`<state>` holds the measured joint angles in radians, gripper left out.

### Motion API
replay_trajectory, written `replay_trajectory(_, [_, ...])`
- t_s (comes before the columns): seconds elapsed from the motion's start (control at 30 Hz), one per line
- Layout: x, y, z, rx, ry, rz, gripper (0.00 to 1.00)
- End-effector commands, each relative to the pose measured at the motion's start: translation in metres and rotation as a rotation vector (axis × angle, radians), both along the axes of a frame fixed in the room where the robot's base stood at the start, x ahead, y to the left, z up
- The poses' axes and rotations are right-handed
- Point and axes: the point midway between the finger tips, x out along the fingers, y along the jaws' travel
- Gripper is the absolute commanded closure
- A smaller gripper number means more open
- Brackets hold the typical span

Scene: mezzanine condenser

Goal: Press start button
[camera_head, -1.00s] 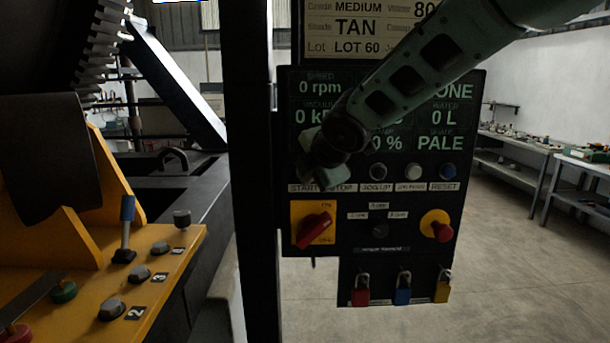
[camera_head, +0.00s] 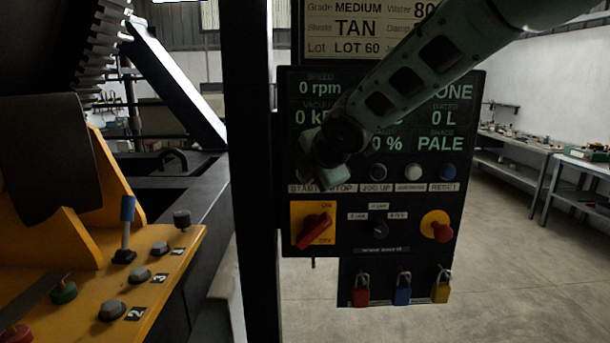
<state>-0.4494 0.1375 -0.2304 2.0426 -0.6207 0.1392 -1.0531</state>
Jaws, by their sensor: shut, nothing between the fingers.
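The control panel (camera_head: 400,215) hangs on a dark post and faces me. My gripper (camera_head: 312,182) is shut and empty, in front of the left end of the button row. It covers the buttons above the labels reading START (camera_head: 303,188) and STOP (camera_head: 342,188), so the start button itself is hidden. Whether the fingertips touch the panel cannot be told. The display above reads 0 rpm (camera_head: 320,88), partly behind my arm.
Below are a red rotary switch (camera_head: 314,229) and a red emergency knob (camera_head: 441,232). Yellow machinery (camera_head: 170,262) with knobs stands left.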

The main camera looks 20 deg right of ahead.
Motion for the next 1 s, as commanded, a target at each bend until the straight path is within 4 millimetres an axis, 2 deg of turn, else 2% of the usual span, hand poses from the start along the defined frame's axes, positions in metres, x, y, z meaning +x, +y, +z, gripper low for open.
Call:
replay_trajectory(0.2, [0.0064, -0.0023, 0.0009, 0.0, 0.001, 0.0, 1.0])
replay_trajectory(1.0, [0.0112, -0.0037, 0.0009, -0.001, 0.0, -0.001, 1.0])
